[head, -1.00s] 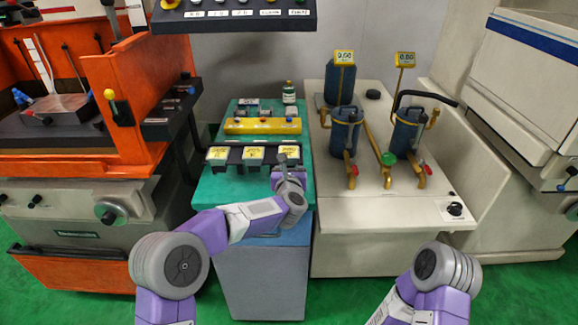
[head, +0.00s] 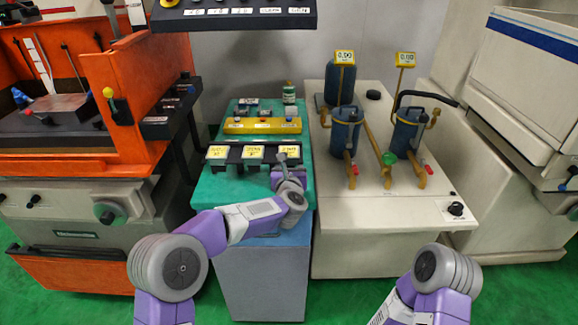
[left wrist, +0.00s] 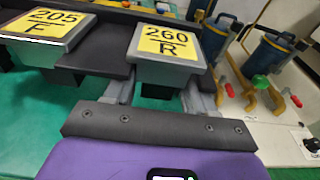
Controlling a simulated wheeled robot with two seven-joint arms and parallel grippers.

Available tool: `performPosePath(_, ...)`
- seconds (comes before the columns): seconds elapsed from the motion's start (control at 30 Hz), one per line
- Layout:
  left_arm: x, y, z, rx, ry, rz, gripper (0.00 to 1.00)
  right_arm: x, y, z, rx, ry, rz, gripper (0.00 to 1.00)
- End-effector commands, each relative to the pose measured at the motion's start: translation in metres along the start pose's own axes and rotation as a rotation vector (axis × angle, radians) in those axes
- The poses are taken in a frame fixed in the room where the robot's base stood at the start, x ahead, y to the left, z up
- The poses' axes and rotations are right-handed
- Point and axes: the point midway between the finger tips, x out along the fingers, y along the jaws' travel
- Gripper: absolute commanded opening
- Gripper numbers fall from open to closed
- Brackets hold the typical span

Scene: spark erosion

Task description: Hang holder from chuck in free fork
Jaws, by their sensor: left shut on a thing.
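My left gripper (head: 284,160) is at the right end of a black rack (head: 237,164) on the green-topped cabinet. It is shut on the holder with the yellow label "260 R" (left wrist: 167,42). In the left wrist view, its two grey fingers (left wrist: 160,92) reach under that holder from the near side. The holder sits level beside the rack's dark plates. I cannot tell whether it still rests in its fork. A second holder, "205 F" (left wrist: 48,28), is to its left, and another labelled holder (head: 217,153) is at the rack's left end. I cannot make out the chuck. My right gripper is out of view.
A yellow block (head: 262,126) with small parts stands behind the rack, with a green bottle (head: 289,94) farther back. An orange machine (head: 130,100) stands at left. Blue canisters (head: 345,132) with brass pipes stand on the right bench. The cabinet top before the rack is clear.

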Motion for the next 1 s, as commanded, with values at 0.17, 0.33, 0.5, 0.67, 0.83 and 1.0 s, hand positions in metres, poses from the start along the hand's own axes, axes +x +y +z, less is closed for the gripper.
performPosePath(0.17,-0.0002,0.0,0.002,-0.001,-0.003,0.0,0.07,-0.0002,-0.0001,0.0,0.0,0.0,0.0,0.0)
performPosePath(0.33,-0.0002,-0.0001,0.0015,-0.001,-0.002,0.0,0.8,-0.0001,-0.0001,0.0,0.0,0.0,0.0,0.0)
performPosePath(0.5,-0.0001,-0.0001,0.0007,0.0,-0.001,0.0,0.85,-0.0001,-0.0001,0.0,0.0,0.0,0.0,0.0)
performPosePath(0.67,0.0001,-0.0001,-0.0011,0.0,0.002,0.0,0.99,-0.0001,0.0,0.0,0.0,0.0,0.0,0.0)
performPosePath(0.83,0.0,0.0,-0.0005,0.0,0.001,0.0,1.0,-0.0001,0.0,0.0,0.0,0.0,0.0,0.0)
performPosePath(1.0,0.0,0.0,-0.0001,0.0,0.001,0.0,1.0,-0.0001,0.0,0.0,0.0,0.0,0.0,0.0)
